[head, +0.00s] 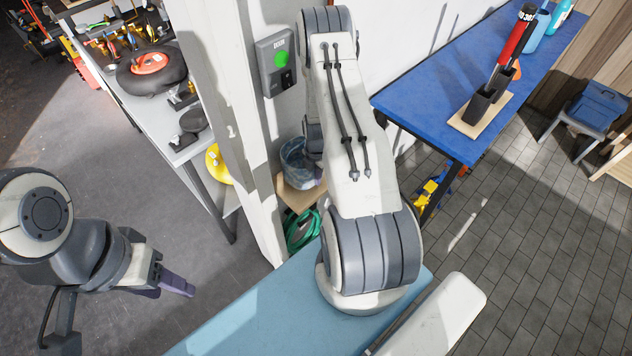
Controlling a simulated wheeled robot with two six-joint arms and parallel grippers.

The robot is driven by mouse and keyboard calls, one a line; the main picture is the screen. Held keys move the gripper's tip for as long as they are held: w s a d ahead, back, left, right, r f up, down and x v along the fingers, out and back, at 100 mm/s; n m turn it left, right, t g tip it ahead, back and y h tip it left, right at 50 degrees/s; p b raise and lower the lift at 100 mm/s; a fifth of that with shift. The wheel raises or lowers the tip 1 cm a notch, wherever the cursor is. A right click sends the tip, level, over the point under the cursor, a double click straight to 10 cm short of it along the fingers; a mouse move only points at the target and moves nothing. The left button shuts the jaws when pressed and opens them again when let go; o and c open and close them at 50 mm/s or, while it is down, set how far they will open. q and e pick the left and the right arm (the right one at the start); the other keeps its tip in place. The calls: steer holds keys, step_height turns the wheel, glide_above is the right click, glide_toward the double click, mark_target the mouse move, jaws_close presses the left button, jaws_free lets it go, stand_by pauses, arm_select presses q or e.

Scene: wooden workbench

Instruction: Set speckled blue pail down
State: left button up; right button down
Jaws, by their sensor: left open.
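The speckled blue pail (296,163) is behind my right arm, close to the white wall post. It is upright, at or just above a small wooden surface (297,197); I cannot tell whether it touches. Its right side is hidden by my right arm. My right arm reaches away toward the pail, and its gripper is hidden behind its own links, so any hold on the pail does not show. My left gripper (168,287) is open and empty at the lower left, over the grey floor, well apart from the pail.
A green button box (276,61) is on the post above the pail. A coiled green hose (302,231) lies below the wooden surface. A blue table (425,103) stands at the right, a grey workbench (152,112) at the left. A light blue surface (255,305) is in front.

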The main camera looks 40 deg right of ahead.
step_height(320, 180, down, 3)
steer(key=shift+f+p, duration=0.1)
steer(key=shift+p, duration=0.55)
steer(key=shift+f, duration=0.1)
steer(key=shift+f, duration=0.1)
steer(key=shift+f, duration=0.15)
steer(key=c, duration=1.1)
jaws_free()
